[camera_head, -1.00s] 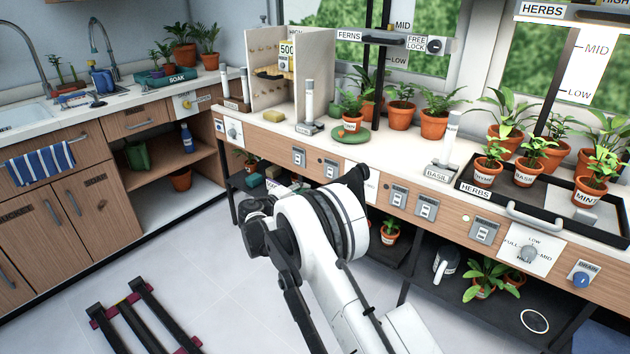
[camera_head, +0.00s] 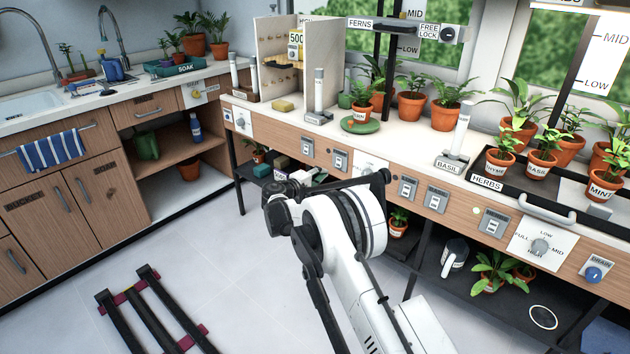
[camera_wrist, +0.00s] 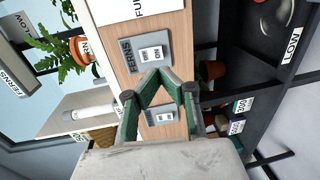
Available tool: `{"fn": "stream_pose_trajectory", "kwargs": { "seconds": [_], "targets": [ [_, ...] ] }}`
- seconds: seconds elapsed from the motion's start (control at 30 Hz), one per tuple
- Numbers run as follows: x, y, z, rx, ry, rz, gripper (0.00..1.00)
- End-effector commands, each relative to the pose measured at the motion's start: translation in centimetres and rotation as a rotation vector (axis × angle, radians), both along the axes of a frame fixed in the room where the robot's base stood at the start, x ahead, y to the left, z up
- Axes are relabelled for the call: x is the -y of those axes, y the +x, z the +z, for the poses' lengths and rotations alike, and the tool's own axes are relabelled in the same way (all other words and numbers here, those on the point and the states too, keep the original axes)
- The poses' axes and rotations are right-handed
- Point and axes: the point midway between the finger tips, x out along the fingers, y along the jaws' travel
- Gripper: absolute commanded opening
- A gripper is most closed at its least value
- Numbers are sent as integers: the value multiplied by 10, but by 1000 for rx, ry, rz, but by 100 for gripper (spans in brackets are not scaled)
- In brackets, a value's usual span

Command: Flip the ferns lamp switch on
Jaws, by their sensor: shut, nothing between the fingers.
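The ferns lamp switch (camera_wrist: 151,53) is a pale rocker on a grey plate marked FERNS, on the wooden counter front in the wrist view. I cannot tell which way its rocker is set. In the head view, the plate beside the dial panel (camera_head: 340,160) appears to be this switch; its label is unreadable there. My gripper (camera_wrist: 154,72) has green fingers that meet at their tips, shut and empty. The tips appear at the plate's lower edge in the wrist view; contact is unclear. In the head view my arm hides the gripper.
A second switch (camera_wrist: 161,116) shows between the finger links. A white dial panel (camera_wrist: 118,10) adjoins the ferns plate. More switches (camera_head: 407,188) line the counter front. Potted plants (camera_head: 411,106) stand on top, and a dark shelf (camera_head: 455,285) lies below.

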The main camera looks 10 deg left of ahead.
Motion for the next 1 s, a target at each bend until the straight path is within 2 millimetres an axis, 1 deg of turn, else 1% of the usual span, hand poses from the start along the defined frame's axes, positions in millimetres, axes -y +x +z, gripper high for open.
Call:
{"fn": "stream_pose_trajectory", "kwargs": {
  "seconds": [0.03,0.2,0.4,0.6,0.9,1.0],
  "targets": [
    [6,9,-3,0,0,-1,0],
    [21,34,-7,0,0,0,0],
    [33,53,-9,0,0,0,0],
    [36,60,-9,0,0,1,0],
    [37,60,-8,0,0,1,0],
    [43,58,-8,0,0,0,0]
  ]
}}
